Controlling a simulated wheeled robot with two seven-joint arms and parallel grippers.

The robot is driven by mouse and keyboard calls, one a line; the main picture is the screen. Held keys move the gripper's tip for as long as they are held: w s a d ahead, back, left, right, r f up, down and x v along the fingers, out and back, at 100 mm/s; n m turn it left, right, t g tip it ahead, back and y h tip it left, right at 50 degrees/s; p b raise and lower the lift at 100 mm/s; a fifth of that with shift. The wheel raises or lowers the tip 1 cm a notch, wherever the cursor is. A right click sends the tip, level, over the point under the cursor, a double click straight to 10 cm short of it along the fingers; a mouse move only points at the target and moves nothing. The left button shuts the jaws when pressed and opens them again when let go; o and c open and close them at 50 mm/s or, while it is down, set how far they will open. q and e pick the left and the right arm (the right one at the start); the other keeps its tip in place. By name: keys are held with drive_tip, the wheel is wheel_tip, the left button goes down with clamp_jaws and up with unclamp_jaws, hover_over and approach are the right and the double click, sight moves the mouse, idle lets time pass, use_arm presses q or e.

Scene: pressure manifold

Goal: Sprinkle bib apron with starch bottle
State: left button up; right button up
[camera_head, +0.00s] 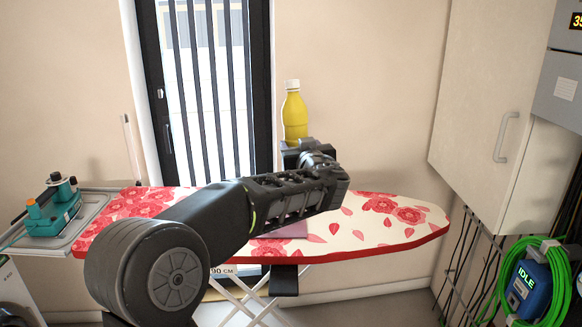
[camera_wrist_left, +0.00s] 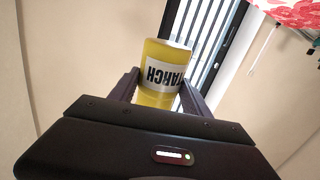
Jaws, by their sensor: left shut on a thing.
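A yellow starch bottle (camera_head: 294,117) with a white cap stands upright in my left gripper (camera_head: 299,148), above the ironing board. In the left wrist view, the bottle (camera_wrist_left: 161,75) sits between the two fingers, its STARCH label upside down in the picture. The left gripper is shut on it. A flat mauve-pink cloth (camera_head: 290,231), perhaps the bib apron, lies on the ironing board. My left arm hides most of it. My right gripper is not in view.
The ironing board (camera_head: 425,234) has a white cover with red flowers. A barred window (camera_head: 203,90) is behind. A wall cabinet (camera_head: 490,110) and a coiled green hose (camera_head: 538,285) are at right.

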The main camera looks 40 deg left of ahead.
use_arm(q)
drive_tip(key=shift+w+a+f+y, duration=0.15)
drive_tip(key=shift+a+f+y, duration=0.05)
drive_tip(key=shift+a+y, duration=0.1)
drive_tip(key=shift+d+r+m, duration=0.1)
drive_tip(key=shift+d+m, duration=0.05)
drive_tip(key=shift+m, duration=0.15)
